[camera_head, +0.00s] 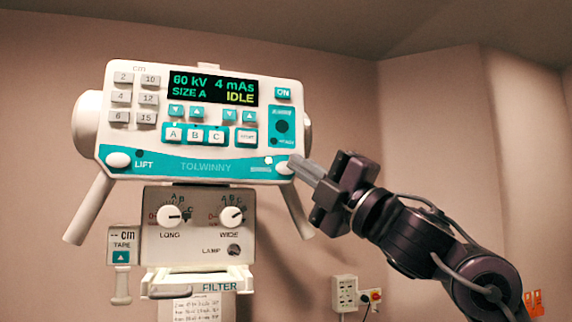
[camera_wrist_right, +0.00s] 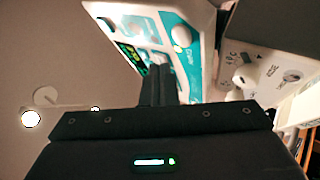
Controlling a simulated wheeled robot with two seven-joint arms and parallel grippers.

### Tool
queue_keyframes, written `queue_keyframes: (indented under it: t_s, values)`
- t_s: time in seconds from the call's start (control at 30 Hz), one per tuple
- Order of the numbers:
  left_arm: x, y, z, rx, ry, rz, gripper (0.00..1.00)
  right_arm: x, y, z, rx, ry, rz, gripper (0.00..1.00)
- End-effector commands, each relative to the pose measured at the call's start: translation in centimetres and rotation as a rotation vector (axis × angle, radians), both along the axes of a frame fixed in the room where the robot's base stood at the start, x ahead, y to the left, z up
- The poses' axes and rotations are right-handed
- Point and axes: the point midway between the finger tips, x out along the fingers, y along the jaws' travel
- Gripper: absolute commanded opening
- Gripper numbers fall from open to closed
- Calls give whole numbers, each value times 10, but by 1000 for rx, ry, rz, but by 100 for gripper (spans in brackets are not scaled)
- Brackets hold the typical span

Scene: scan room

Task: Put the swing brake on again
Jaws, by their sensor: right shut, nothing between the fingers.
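The control head (camera_head: 200,140) is white with a teal band and a display reading 60 kV, 4 mAs, SIZE A, IDLE. A white round button (camera_head: 283,169) sits at the right end of the band; the small label beside it is too blurred to read. A pale dot (camera_head: 268,160) is just above that label. My right gripper (camera_head: 292,162) is shut and empty, with its tips at this button; I cannot tell whether they touch it. In the right wrist view its closed fingers (camera_wrist_right: 157,85) point at the panel, near a white round button (camera_wrist_right: 181,35). My left gripper is not in view.
A matching button (camera_head: 118,160) marked LIFT is at the band's left end, with a dark dot beside it. Below are the LONG (camera_head: 169,215) and WIDE (camera_head: 231,215) knobs. Grey handles (camera_head: 90,208) slant down at both sides. A wall socket box (camera_head: 344,293) is behind.

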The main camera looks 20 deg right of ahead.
Motion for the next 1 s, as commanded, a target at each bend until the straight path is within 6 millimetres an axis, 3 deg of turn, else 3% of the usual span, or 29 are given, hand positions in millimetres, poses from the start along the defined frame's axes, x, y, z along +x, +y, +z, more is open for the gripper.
queue_keyframes:
  t_s: [0.3, 1.0]
  values:
    - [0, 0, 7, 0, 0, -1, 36, 20, 1, 0, -1, 1, 0, 0]
    - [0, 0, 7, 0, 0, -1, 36, 21, 1, 0, 0, 0, 0, 0]
